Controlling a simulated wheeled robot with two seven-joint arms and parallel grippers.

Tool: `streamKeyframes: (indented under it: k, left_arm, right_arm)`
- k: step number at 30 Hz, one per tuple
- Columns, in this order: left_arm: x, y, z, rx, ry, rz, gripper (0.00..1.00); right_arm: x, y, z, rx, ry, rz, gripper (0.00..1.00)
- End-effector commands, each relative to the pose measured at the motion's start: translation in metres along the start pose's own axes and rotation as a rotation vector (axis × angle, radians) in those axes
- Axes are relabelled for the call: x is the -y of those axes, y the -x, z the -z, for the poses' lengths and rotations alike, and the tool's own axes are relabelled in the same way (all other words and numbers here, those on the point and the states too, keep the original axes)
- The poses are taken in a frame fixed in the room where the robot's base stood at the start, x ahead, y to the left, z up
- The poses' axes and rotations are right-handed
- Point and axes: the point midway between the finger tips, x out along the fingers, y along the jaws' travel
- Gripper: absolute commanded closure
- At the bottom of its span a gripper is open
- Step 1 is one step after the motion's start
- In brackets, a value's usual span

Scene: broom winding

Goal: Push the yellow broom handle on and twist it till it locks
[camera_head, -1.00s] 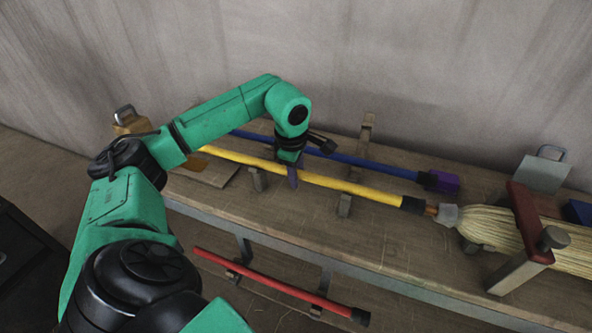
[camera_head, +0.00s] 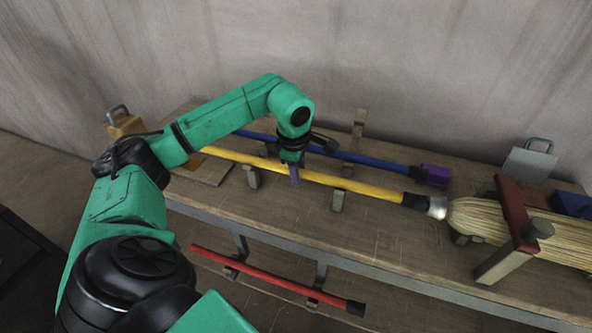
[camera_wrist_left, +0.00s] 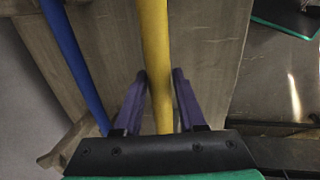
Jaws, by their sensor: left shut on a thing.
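The yellow broom handle (camera_head: 350,188) lies across wooden rests on the bench. Its dark right end meets the metal collar (camera_head: 437,207) of the straw broom head (camera_head: 480,217); I cannot tell whether it is locked. My left gripper (camera_head: 294,174) is shut on the handle near its middle. In the left wrist view the yellow handle (camera_wrist_left: 155,50) runs between the two purple fingers of the left gripper (camera_wrist_left: 161,92). The broom head is held under a red clamp bar (camera_head: 516,212). My right gripper is not in view.
A blue handle (camera_head: 370,161) with a purple end lies behind, parallel to the yellow one. A red handle (camera_head: 275,280) rests on brackets below the bench's front edge. A grey weight-like block (camera_head: 528,166) stands at the back right. The bench front (camera_head: 380,240) is clear.

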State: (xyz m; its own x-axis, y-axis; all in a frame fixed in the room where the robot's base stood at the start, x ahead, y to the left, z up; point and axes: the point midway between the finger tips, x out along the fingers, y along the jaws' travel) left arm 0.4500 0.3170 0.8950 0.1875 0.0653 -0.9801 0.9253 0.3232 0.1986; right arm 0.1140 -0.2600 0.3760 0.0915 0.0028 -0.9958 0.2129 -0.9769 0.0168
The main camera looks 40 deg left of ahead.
Motion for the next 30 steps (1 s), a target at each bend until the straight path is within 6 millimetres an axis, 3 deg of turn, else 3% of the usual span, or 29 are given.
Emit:
streamKeyframes:
  k: [14, 30]
  left_arm:
    - [0.001, -0.001, -0.006, 0.004, -0.002, -0.001, 1.00]
    - [0.002, -0.003, -0.007, 0.006, -0.003, -0.087, 1.00]
  right_arm:
    - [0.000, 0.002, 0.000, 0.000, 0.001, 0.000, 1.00]
    - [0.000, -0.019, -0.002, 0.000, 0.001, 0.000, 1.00]
